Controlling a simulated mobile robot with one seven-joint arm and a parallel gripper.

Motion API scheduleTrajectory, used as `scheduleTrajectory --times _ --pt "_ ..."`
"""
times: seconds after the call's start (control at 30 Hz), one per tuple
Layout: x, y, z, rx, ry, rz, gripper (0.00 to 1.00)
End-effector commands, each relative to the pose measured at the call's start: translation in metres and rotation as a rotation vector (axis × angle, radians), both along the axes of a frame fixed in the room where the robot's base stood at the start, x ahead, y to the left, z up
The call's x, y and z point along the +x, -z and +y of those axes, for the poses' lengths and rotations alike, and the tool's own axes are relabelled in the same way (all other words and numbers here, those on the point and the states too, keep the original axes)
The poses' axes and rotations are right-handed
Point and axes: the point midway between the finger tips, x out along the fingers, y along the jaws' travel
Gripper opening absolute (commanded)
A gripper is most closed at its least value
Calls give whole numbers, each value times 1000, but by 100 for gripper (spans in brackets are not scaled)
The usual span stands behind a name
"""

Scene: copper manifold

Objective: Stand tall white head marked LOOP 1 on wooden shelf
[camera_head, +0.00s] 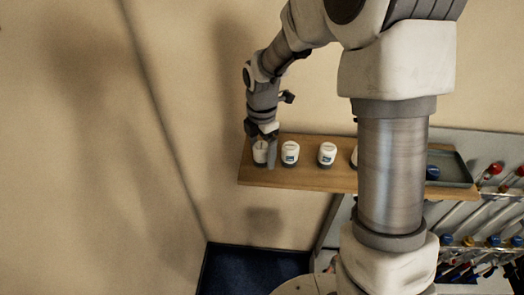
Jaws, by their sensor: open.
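A wooden shelf (312,178) runs along the wall, seen from above. Several white heads with dark bases stand upright on it in a row. The leftmost white head (260,152) is at the shelf's left end. My gripper (261,143) is open right at it, with its fingers around or beside its top; I cannot tell whether they touch it. Two more white heads, one left of centre (290,151) and one further right (327,153), carry small blue-green labels. The lettering is too small to read, so I cannot tell which is LOOP 1.
Another white head (354,158) is mostly hidden behind my arm. A dark tray (450,168) with a blue item sits at the shelf's right. Below it, a panel holds pipes with red, blue and yellow handles. A dark blue mat or bin (250,270) lies below left.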

Motion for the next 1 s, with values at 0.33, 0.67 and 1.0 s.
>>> scheduleTrajectory --times 0.33,0.67,1.0 --pt "2 -71 0 1 2 -8 87" --pt "1 -114 0 1 0 -3 87" --pt "-22 -144 -15 -8 237 -68 87"
